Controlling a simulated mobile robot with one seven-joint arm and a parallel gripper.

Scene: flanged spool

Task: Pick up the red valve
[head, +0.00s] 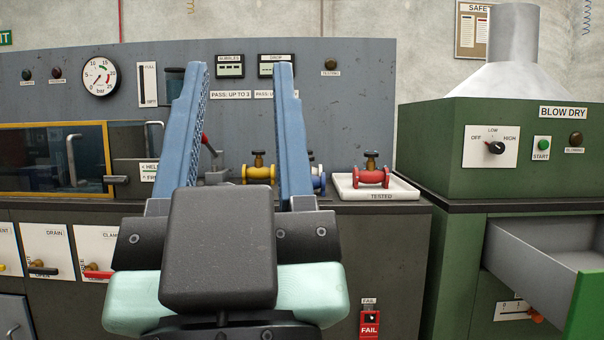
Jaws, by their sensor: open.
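The red valve (371,176) stands upright in a white tray (394,192) labelled TESTED, at the right end of the grey bench. It has a dark handwheel on top and a flange at each side. My gripper (234,72) is in the middle of the view, its two blue fingers spread apart with nothing between them that I can see held. The gripper is nearer to me than the valve and to its left. The right finger partly hides a blue valve (318,180) on the bench.
A yellow valve (258,172) stands on the bench, seen between my fingers. A grey panel with a gauge (101,76) rises behind. To the right, a green blow-dry cabinet (500,150) has an open drawer (545,270) sticking out.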

